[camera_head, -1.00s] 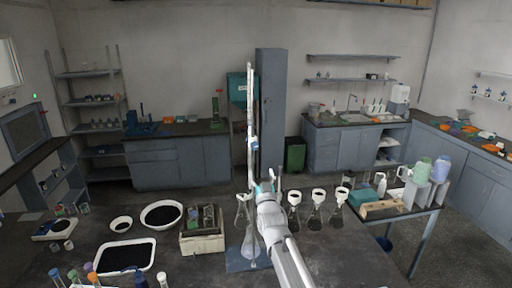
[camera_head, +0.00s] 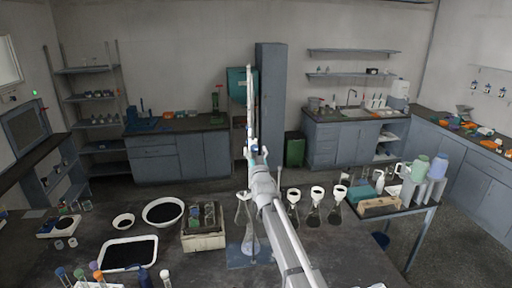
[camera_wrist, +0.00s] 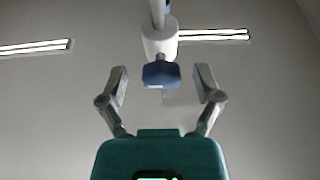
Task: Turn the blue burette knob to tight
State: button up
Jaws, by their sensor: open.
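The blue burette knob (camera_wrist: 161,75) shows in the wrist view below a white fitting (camera_wrist: 159,42). It lies between the two fingertips of my gripper (camera_wrist: 162,70) in the picture, with a visible gap on each side. My gripper is open. In the head view the tall thin burette (camera_head: 249,100) stands upright, and my gripper (camera_head: 257,151) is at its lower part. The knob is too small and too close to my gripper there to make out clearly. I cannot tell how tight the knob is.
A flask (camera_head: 250,238) stands below the burette on a blue base plate (camera_head: 240,258). Several funnel-topped flasks (camera_head: 315,215) stand just right of my arm. A box of bottles (camera_head: 203,241) and a white bowl (camera_head: 163,211) are on the left.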

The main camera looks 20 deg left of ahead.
jog(key=shift+w+a+r, duration=0.15)
jog(key=shift+w, duration=0.2)
jog(key=c, duration=1.2)
